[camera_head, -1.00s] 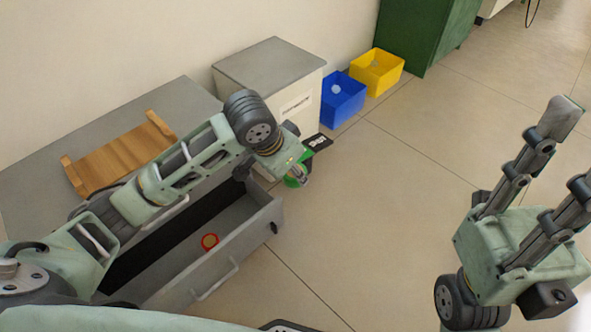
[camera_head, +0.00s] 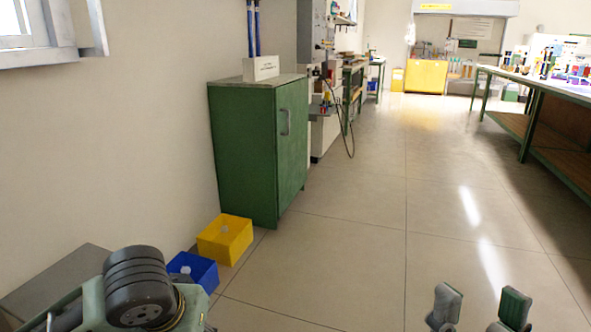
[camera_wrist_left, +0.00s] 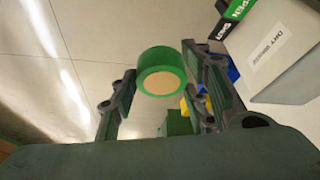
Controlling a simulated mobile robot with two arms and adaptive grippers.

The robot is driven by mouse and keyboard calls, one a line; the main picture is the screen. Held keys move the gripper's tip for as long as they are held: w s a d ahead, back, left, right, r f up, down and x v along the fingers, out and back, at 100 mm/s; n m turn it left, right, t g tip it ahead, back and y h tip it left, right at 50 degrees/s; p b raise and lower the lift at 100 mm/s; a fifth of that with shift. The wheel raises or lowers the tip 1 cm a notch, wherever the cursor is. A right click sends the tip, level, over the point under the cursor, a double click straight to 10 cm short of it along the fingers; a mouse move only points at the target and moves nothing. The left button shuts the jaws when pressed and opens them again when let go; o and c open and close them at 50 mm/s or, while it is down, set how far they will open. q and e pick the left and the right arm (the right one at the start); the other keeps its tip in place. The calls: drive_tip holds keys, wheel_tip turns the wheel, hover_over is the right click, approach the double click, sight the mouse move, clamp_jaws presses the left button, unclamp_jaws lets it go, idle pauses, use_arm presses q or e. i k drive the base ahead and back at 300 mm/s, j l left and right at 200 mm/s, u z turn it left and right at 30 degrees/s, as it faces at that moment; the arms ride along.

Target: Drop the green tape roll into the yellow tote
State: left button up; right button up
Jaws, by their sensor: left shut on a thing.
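The green tape roll (camera_wrist_left: 163,72) is gripped between the two fingers of my left gripper (camera_wrist_left: 160,85), its round end facing the left wrist camera. In the head view only my left arm's wrist shows at the lower left, and the roll is hidden or out of frame. The yellow tote (camera_head: 225,240) stands on the floor against the wall, with a small pale item inside. A bit of yellow shows past the roll in the left wrist view. My right gripper (camera_head: 478,308) shows two fingertips, well apart and empty, at the bottom right.
A blue tote (camera_head: 193,270) stands just in front of the yellow one, close to my left arm. A green cabinet (camera_head: 258,150) stands behind the yellow tote. The floor to the right is clear.

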sight(223, 242)
drive_tip(key=i+l, duration=0.15)
drive_tip(key=i, duration=0.35)
drive_tip(key=i+l, duration=0.2)
drive_tip(key=i, duration=0.25)
drive_tip(key=i+l, duration=0.15)
drive_tip(key=i, duration=0.35)
drive_tip(key=i+l, duration=0.15)
drive_tip(key=i, duration=0.3)
drive_tip(key=i+j+u, duration=0.3)
drive_tip(key=i, duration=0.2)
drive_tip(key=i+j+u, duration=0.15)
drive_tip(key=i+u, duration=0.15)
drive_tip(key=i, duration=0.25)
drive_tip(key=i+u, duration=0.3)
drive_tip(key=i, duration=0.25)
drive_tip(key=i+j, duration=0.1)
drive_tip(key=j, duration=0.1)
